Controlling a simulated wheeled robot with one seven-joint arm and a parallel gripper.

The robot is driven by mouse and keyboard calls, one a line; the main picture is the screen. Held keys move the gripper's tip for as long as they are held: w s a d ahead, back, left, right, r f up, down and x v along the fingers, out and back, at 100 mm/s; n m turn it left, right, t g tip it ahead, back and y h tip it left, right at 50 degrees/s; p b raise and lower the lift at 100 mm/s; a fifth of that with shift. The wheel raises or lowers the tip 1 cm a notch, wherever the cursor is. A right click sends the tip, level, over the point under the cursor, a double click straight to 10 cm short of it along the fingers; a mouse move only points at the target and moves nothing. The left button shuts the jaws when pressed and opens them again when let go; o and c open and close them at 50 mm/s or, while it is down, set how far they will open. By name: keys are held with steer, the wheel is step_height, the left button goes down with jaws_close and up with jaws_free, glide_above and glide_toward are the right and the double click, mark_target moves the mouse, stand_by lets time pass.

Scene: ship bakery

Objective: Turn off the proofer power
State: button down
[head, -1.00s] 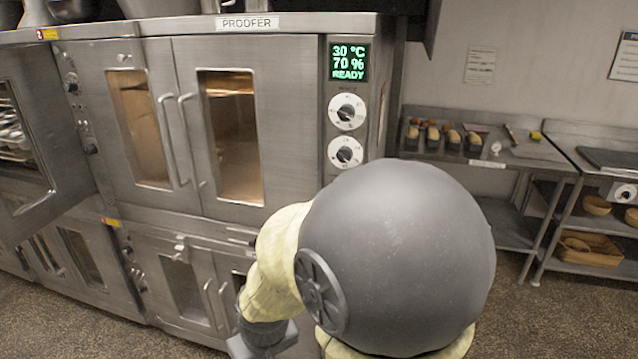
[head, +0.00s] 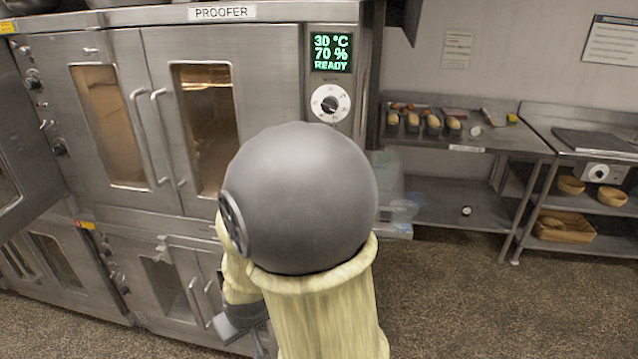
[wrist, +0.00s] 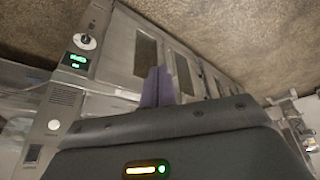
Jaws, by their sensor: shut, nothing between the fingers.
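The steel proofer (head: 270,60) stands at the left in the head view, with a PROOFER label on its top edge. Its green display (head: 331,52) is lit and reads 30 °C, 70 %, READY. A white dial with a black knob (head: 329,103) sits below the display; the panel below that is hidden by my arm. In the wrist view, a lit green display (wrist: 75,62) and a knob (wrist: 85,41) show at the upper left, apart from my fingers. My gripper (wrist: 158,87) is shut and empty, its purple fingers together in front of the steel door fronts.
An open oven door (head: 25,150) juts out at the far left. A steel table (head: 500,140) with loaf tins stands at the right, with a shelf below. A clear plastic thing (head: 395,195) is beside the proofer. The floor (head: 470,300) at the lower right is clear.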

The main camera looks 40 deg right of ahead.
steer(key=w+d+r+n+t+h+p, duration=0.1)
steer(key=w+d+t+h+p, duration=0.1)
steer(key=w+d+h, duration=0.35)
steer(key=w+d+r+n+t+h+p, duration=0.1)
steer(key=w+d+t+h+p, duration=0.1)
steer(key=d, duration=0.7)
steer(key=s+d+r+n+t+h+p, duration=0.1)
steer(key=d+r+n+t+h, duration=0.3)
steer(key=r, duration=0.6)
steer(key=d+n+h+p, duration=0.1)
steer(key=d+n+h, duration=0.1)
steer(key=shift+d+h, duration=0.2)
steer(key=shift+h, duration=0.15)
steer(key=p+x, duration=0.6)
steer(key=x, duration=0.8)
steer(key=shift+p, duration=0.35)
